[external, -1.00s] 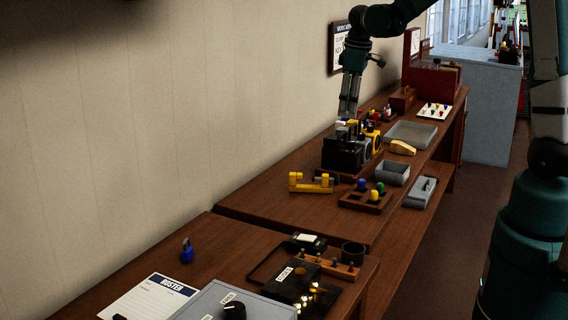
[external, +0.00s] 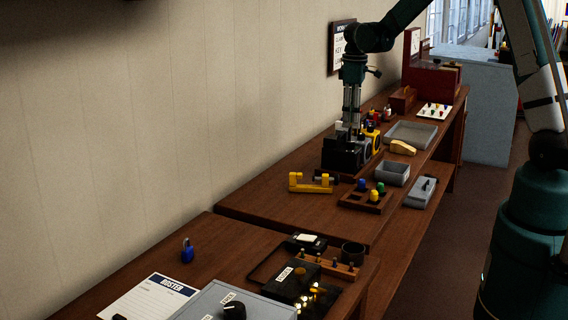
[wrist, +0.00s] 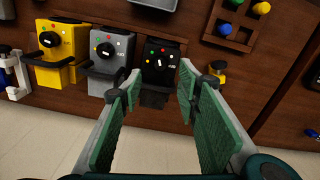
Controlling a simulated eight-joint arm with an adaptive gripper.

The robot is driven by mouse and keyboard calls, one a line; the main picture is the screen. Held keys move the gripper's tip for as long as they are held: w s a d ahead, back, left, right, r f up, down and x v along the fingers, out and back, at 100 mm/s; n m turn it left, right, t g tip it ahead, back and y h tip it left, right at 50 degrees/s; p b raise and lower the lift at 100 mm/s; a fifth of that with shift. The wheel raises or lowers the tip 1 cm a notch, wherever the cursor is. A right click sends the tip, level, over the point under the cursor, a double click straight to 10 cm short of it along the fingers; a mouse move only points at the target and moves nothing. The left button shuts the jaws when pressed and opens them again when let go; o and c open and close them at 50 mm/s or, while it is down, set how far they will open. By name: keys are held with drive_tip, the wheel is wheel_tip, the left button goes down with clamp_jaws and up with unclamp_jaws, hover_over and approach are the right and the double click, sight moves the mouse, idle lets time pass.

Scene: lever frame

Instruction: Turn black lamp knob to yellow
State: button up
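The black lamp (wrist: 162,70) is the rightmost of three lamps in the wrist view. It has a dark front with small coloured dots around its knob (wrist: 160,63), which carries a pale pointer mark. The picture is too small to tell which dot the mark points at. In the external view the black lamp (external: 342,155) is nearest the camera in its row. My gripper (wrist: 159,84) is open, its green-padded fingers spread to either side of the black lamp, with nothing between them. In the external view my gripper (external: 351,131) points down over the black lamp, and its fingertips partly hide behind it.
A grey lamp (wrist: 106,58) and a yellow lamp (wrist: 52,45) stand left of the black lamp in the wrist view. A yellow and black object (wrist: 217,69) lies close by the right finger. A wooden peg tray (external: 352,202) and grey trays (external: 391,175) stand on the bench.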

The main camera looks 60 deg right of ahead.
sight(351, 145)
drive_tip(key=shift+f, duration=0.1)
drive_tip(key=shift+f, duration=3.8)
drive_tip(key=shift+c, duration=0.5)
drive_tip(key=c, duration=0.8)
